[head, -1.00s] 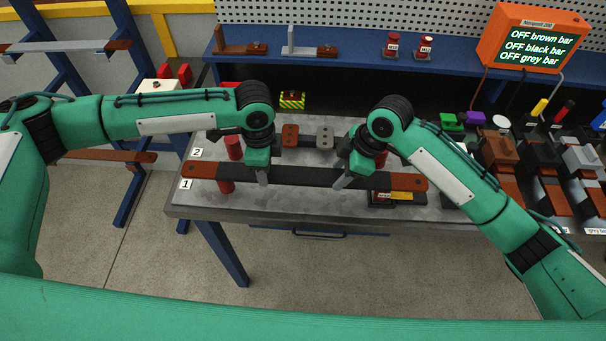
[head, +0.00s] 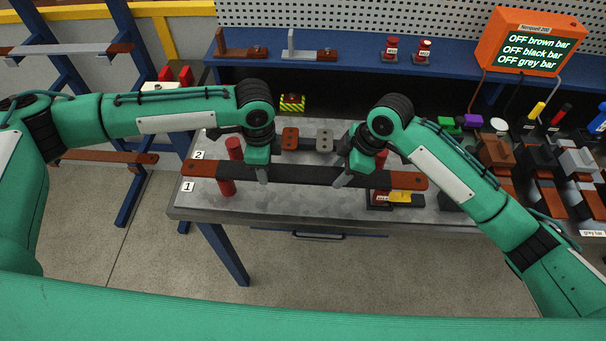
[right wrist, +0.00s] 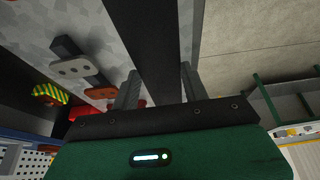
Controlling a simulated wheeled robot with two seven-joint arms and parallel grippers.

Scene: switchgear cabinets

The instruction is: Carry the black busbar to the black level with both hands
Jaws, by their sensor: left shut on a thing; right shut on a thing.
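The black busbar (head: 307,175) has reddish-brown ends and lies roughly level across the front of the grey table, seemingly above its top. My left gripper (head: 262,174) is shut on its left part. My right gripper (head: 345,178) is shut on its right part. In the right wrist view the dark bar (right wrist: 152,45) runs between the two fingers. A blue rack (head: 84,75) stands at the left, with a grey bar (head: 70,49) on an upper level and a brown bar (head: 105,156) lower down. My left arm covers the part between them, so I cannot make out the black level.
Red posts (head: 227,187) stand near the bar's left part beside labels 1 and 2. A red-and-black block with yellow (head: 405,197) sits under the bar's right part. Cabinet parts (head: 545,157) crowd the right side. The floor between rack and table is clear.

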